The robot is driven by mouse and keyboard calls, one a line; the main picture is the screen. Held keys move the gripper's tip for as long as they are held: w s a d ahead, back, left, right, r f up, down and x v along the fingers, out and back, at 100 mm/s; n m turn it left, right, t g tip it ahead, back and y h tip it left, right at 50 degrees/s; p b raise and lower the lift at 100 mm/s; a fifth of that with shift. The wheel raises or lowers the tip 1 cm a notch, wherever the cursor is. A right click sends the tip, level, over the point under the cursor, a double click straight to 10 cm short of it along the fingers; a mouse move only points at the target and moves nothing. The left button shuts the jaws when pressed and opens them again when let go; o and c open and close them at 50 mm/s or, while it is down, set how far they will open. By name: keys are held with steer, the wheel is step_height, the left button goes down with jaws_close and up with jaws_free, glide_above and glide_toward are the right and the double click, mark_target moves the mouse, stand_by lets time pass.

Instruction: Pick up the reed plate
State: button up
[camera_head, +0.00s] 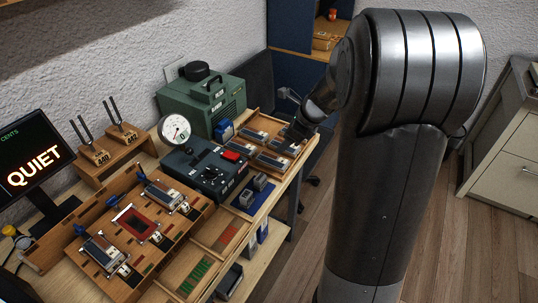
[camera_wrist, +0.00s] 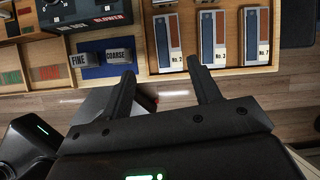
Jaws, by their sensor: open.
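A left plate (camera_wrist: 165,42), a middle plate (camera_wrist: 213,38) and a right plate (camera_wrist: 256,36) show near the top of the wrist view, with small "No." labels. They look like reed plates; which one is meant I cannot tell. My gripper (camera_wrist: 165,82) is open and empty, its fingertips just short of the tray's front edge in the picture. In the head view, the plates (camera_head: 256,135) lie in the tray at the bench's far end; my arm partly hides the gripper.
FINE and COARSE blocks (camera_wrist: 84,62) sit on a blue mat left of the tray. A blower control box (camera_head: 205,168) with a dial gauge (camera_head: 174,130) stands beside the tray, a green machine (camera_head: 203,100) behind. A wooden fixture (camera_head: 122,285) holds more parts. Floor lies in front.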

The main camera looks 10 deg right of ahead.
steer(key=w+d+f+m, duration=0.1)
steer(key=f+m, duration=0.1)
glide_above(274, 159)
steer(key=s+d, duration=0.2)
steer(key=f, duration=0.4)
steer(key=shift+w+a+f, duration=0.15)
steer(key=shift+w+f, duration=0.05)
steer(key=shift+s+f+x, duration=0.1)
steer(key=shift+s+x, duration=0.1)
steer(key=shift+x, duration=1.15)
steer(key=shift+s+f+x, duration=0.1)
steer(key=shift+s+x, duration=0.05)
steer(key=shift+x, duration=1.25)
steer(key=shift+f, duration=0.25)
steer(key=shift+c, duration=0.5)
steer(key=c, duration=0.7)
steer(key=shift+r, duration=0.1)
